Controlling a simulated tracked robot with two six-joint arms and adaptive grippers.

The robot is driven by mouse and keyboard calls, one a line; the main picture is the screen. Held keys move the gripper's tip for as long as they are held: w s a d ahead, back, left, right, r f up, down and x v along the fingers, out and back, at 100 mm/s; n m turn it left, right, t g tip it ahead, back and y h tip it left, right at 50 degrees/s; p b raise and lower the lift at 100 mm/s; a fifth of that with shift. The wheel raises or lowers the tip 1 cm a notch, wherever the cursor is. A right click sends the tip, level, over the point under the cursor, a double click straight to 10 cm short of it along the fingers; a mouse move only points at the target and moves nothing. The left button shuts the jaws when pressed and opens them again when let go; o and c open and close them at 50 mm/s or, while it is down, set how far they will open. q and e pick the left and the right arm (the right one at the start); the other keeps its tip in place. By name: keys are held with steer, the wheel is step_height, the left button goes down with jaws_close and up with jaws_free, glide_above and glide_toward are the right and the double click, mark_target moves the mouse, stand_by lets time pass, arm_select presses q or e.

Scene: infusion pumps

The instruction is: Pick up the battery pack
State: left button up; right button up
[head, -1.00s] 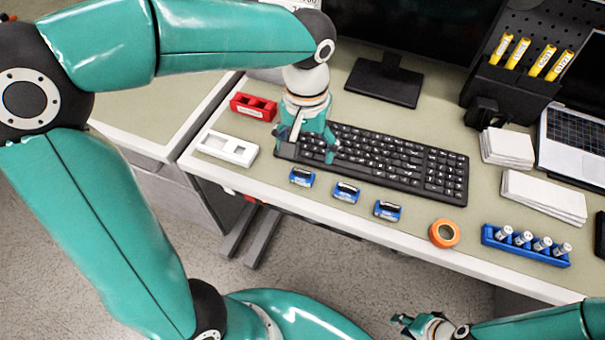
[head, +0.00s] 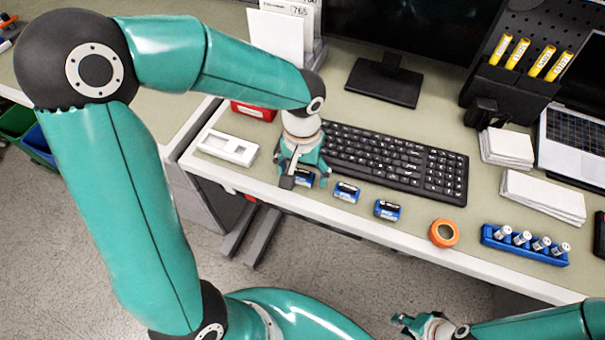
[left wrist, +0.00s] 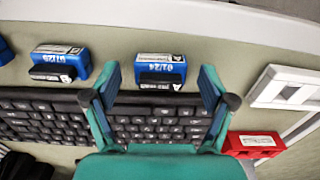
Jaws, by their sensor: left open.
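Three blue and black battery packs stand in a row along the desk's front edge. The left one (head: 304,179) is mostly covered by my left gripper (head: 306,182) in the head view. In the left wrist view this pack (left wrist: 160,68), marked 01/24, lies between and beyond my two open fingers, with nothing gripped. The middle pack (head: 346,192) also shows in the left wrist view (left wrist: 60,60), marked 07/29. The right pack (head: 387,210) stands clear. My right gripper (head: 408,325) is low at the bottom of the head view, away from the desk; its jaw opening is unclear.
A black keyboard (head: 400,160) lies just behind the packs. A white holder (head: 228,148) and a red holder (head: 253,112) stand left of my left gripper. An orange tape roll (head: 444,233) and a blue rack (head: 525,245) with batteries are to the right.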

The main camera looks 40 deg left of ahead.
mark_target(302, 171)
arm_select(q)
steer(key=shift+c, duration=0.3)
steer(key=c, duration=1.3)
steer(key=shift+o, duration=0.2)
steer(key=shift+r, duration=0.1)
step_height(302, 171, up, 20)
steer(key=p, duration=0.1)
